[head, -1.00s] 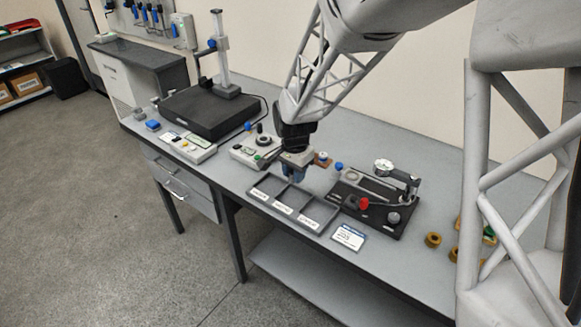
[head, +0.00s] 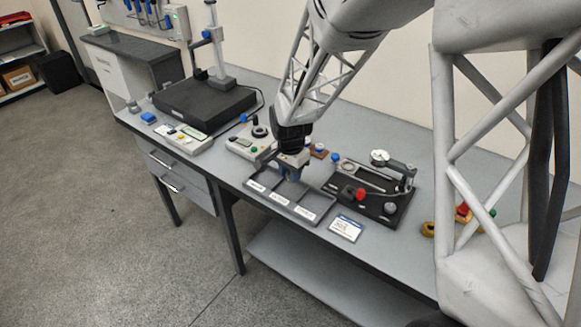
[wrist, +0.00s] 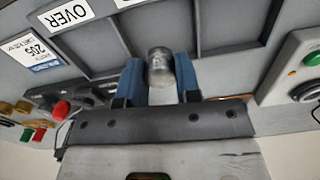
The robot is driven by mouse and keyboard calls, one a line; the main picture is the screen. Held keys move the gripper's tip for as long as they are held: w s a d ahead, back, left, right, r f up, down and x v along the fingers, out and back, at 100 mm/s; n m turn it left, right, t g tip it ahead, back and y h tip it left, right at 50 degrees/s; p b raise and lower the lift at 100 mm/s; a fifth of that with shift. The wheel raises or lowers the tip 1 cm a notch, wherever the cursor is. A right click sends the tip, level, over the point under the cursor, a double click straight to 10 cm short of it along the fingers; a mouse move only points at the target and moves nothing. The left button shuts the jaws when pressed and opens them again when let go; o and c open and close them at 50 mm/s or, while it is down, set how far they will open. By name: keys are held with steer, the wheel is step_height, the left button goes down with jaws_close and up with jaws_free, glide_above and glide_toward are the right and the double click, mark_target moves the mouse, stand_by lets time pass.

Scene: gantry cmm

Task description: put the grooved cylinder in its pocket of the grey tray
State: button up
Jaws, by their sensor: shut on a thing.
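My gripper (wrist: 160,82) has blue fingers and is shut on a small shiny metal cylinder (wrist: 158,66), the grooved cylinder. Its grooves are too blurred to make out. In the head view my gripper (head: 291,174) is pointed down over the back part of the grey tray (head: 318,220), and the cylinder cannot be made out there. The tray has three pockets in a row with white labels on the front rim. In the wrist view the cylinder appears in front of the middle pocket (wrist: 165,22). Whether it touches the tray cannot be told.
A black plate with a dial gauge (head: 379,157) and a red knob (head: 361,194) stands close right of the tray. A grey device (head: 240,146) stands behind left. A white card (head: 346,228) lies at front right. Several brass rings (wrist: 22,106) lie beyond the gauge plate.

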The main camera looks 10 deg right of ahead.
mark_target(290, 191)
steer(key=shift+f, duration=1.35)
steer(key=shift+f, duration=1)
stand_by(1.3)
steer(key=o, duration=1.3)
steer(key=shift+o, duration=0.2)
steer(key=shift+r, duration=0.15)
steer(key=shift+o, duration=0.6)
steer(key=shift+r, duration=3.35)
